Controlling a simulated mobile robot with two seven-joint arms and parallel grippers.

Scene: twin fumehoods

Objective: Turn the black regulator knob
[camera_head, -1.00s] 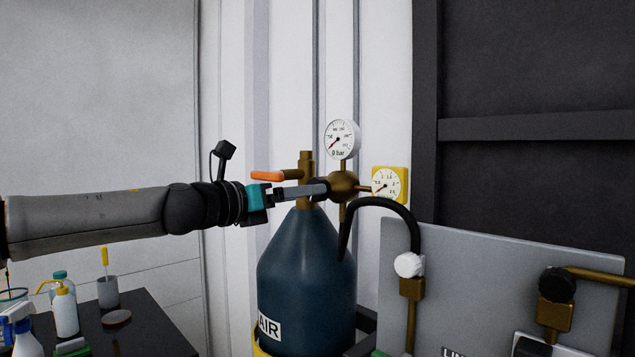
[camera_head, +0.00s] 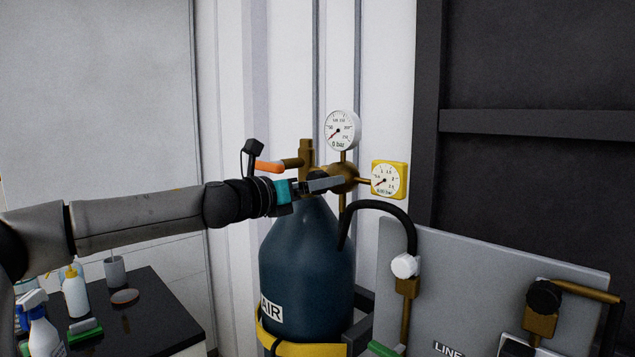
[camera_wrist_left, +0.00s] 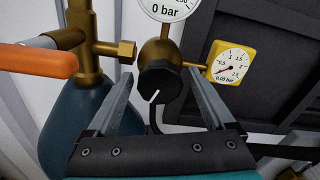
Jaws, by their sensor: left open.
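The black regulator knob (camera_wrist_left: 159,84) has a white pointer line and sits on the front of the brass regulator body (camera_wrist_left: 160,52). My left gripper (camera_head: 332,182) is open at the regulator. In the left wrist view its two fingers (camera_wrist_left: 160,76) point toward the regulator, one on each side of the knob, with visible gaps. I cannot tell how deep the knob sits between them. In the head view the fingers largely hide the knob. My right gripper is not in view.
The regulator sits on the blue AIR cylinder (camera_head: 302,260). An orange-handled valve (camera_head: 270,167), a white gauge reading 0 bar (camera_head: 342,130) and a yellow gauge (camera_head: 389,180) are close by. A grey panel with another black knob (camera_head: 543,296) stands right. Bottles crowd the table at left.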

